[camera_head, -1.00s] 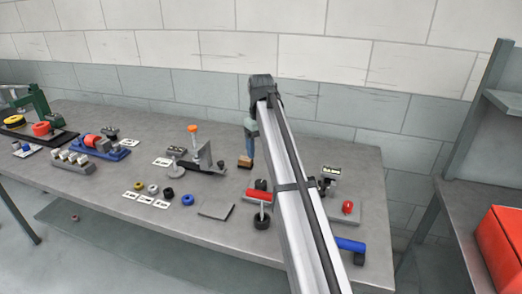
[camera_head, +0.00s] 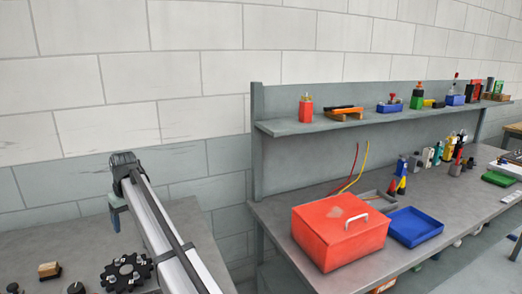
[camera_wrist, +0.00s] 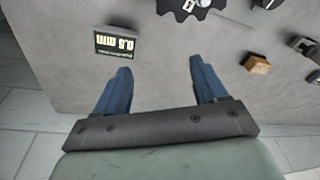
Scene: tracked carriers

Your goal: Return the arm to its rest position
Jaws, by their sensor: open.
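My gripper (camera_wrist: 163,85) is open and empty in the wrist view, its two blue fingers apart over the grey bench top (camera_wrist: 165,108). In the head view my gripper (camera_head: 116,220) hangs at the end of my raised arm, over the bench at the lower left. One blue finger shows there; the fingertips are partly hidden or too small to tell apart.
A black toothed wheel (camera_head: 126,272) and a wooden block (camera_head: 48,270) lie on the bench. Right stands another bench with a red box (camera_head: 340,232), blue tray (camera_head: 415,227) and shelf (camera_head: 350,117).

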